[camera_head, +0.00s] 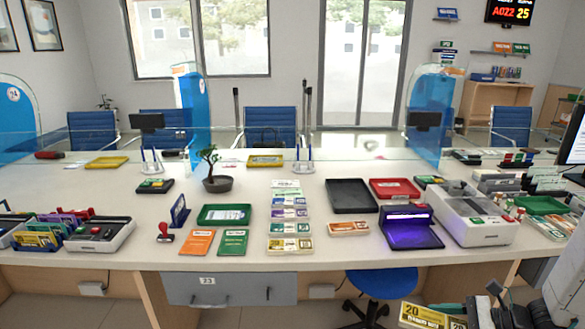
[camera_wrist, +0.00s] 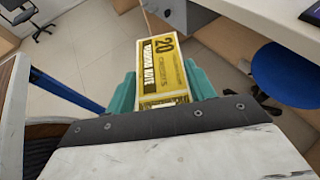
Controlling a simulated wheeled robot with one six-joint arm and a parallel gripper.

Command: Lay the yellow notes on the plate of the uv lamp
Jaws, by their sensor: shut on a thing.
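The yellow notes (camera_wrist: 162,70) are a bundle marked 20, held between the teal fingers of my gripper (camera_wrist: 165,92) in the wrist view. In the head view the yellow notes (camera_head: 424,316) show at the bottom right, low in front of the counter, with my gripper (camera_head: 450,314) shut on them. The uv lamp (camera_head: 408,222) stands on the counter, right of centre, with its upper bar lit. Its plate (camera_head: 412,236) glows purple and looks bare. The notes are apart from the lamp, nearer to me and lower than the counter top.
A white counting machine (camera_head: 474,214) stands just right of the lamp. A black tray (camera_head: 350,196) and a red tray (camera_head: 394,188) lie behind and left of it. A note bundle (camera_head: 348,229) lies left of the lamp. A blue stool (camera_head: 382,283) stands below the counter edge.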

